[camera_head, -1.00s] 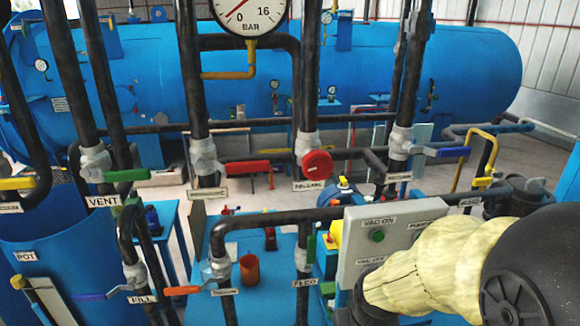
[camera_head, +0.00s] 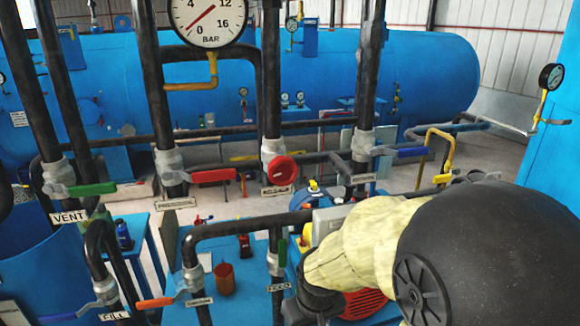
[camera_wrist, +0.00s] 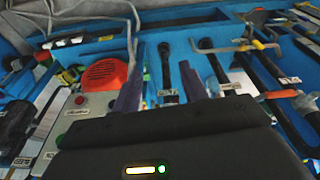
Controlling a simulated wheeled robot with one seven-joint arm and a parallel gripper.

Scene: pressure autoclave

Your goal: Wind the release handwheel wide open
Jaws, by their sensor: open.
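The release handwheel (camera_head: 282,169) is a red round wheel on a vertical black pipe in the head view, right of centre, with a RELEASE tag (camera_head: 277,190) under it. My gripper (camera_wrist: 162,78) is open and empty in the wrist view, its two dark fingers apart over the blue bench. In the head view my pale-sleeved arm reaches in from the lower right, below and to the right of the handwheel, and apart from it. I cannot make out the handwheel in the wrist view. The pressure gauge (camera_head: 208,18) reads in BAR.
A red-handled valve (camera_head: 213,175) and a blue-handled valve (camera_head: 410,152) flank the handwheel. A front pipe (camera_head: 232,228) with an orange-handled valve (camera_head: 155,303) crosses below. A control box (camera_wrist: 88,110) and a red ribbed cover (camera_wrist: 104,74) lie near my gripper.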

